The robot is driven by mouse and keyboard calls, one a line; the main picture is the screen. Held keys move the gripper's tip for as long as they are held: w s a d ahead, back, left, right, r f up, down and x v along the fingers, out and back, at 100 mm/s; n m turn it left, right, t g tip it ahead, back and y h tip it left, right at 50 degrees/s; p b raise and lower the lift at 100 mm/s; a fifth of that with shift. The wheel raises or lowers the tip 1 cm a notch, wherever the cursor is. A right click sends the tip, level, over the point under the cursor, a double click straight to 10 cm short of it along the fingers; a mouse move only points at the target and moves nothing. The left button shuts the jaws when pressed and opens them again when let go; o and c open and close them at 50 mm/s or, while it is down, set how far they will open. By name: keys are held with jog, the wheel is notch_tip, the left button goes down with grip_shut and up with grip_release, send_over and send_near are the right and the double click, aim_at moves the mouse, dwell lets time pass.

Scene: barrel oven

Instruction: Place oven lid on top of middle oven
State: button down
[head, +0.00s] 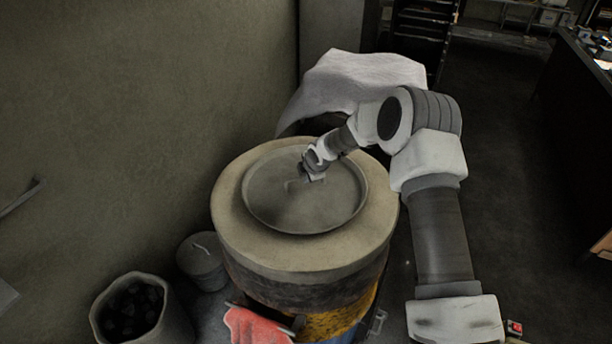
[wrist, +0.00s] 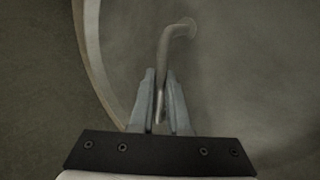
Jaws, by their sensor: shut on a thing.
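The oven lid (head: 290,213) is a round grey metal disc with a raised rim. In the head view it lies over the top of the middle oven (head: 240,225), a barrel with a thick pale ring top. The lid looks level and roughly centred, with the ring showing all around it. I cannot tell whether it rests fully on the oven. My gripper (head: 308,176) is over the lid. In the wrist view my gripper (wrist: 160,100) is shut on the lid's bent rod handle (wrist: 178,30), with the lid surface (wrist: 250,80) below. The oven's opening is hidden under the lid.
A bucket of dark lumps (head: 135,308) and a small lidded pot (head: 202,258) stand at the lower left by the wall. A red cloth (head: 256,326) hangs at the oven's front. A white cloth (head: 355,78) covers something behind. Open floor (head: 510,170) lies to the right.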

jog(key=shift+r, duration=0.1)
jog(key=c, duration=1.3)
grip_release()
jog(key=o, duration=0.4)
